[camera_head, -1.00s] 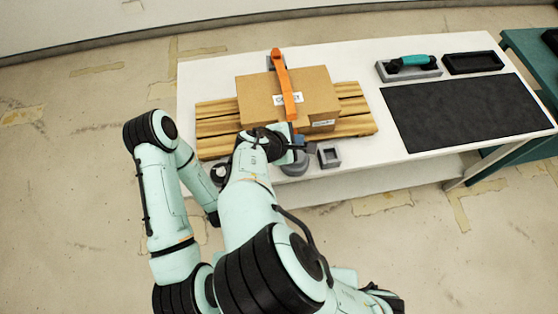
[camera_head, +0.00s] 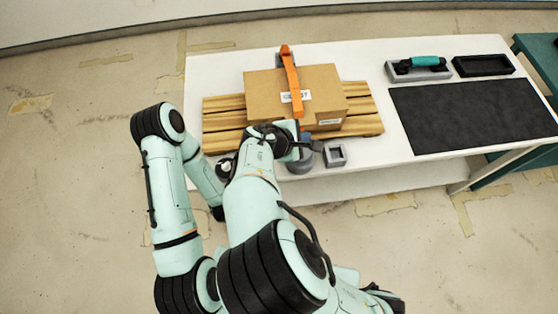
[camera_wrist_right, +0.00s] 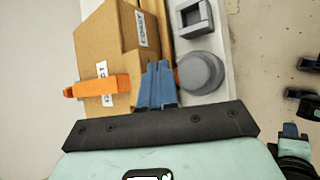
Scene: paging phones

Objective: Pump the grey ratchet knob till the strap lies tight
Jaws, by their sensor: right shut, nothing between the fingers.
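A cardboard box (camera_head: 265,95) sits on a wooden pallet (camera_head: 225,120) with an orange strap (camera_head: 290,75) across its top. In the right wrist view the strap (camera_wrist_right: 105,87) runs over the box toward my fingers. The round grey knob (camera_head: 302,163) stands at the table's front edge, also in the right wrist view (camera_wrist_right: 201,73). My right gripper (camera_head: 306,139) is shut and empty; its blue fingers (camera_wrist_right: 156,82) show beside the knob, and contact is unclear. A blue tip of what looks like my left gripper (camera_wrist_right: 290,130) shows low at right; its jaws are unclear.
A small grey square holder (camera_head: 335,155) stands right of the knob. Farther right are a dark mat (camera_head: 470,115), a grey tray (camera_head: 397,76) with a teal-handled tool (camera_head: 425,62), and an empty black tray (camera_head: 482,66). Bare white table lies between pallet and mat.

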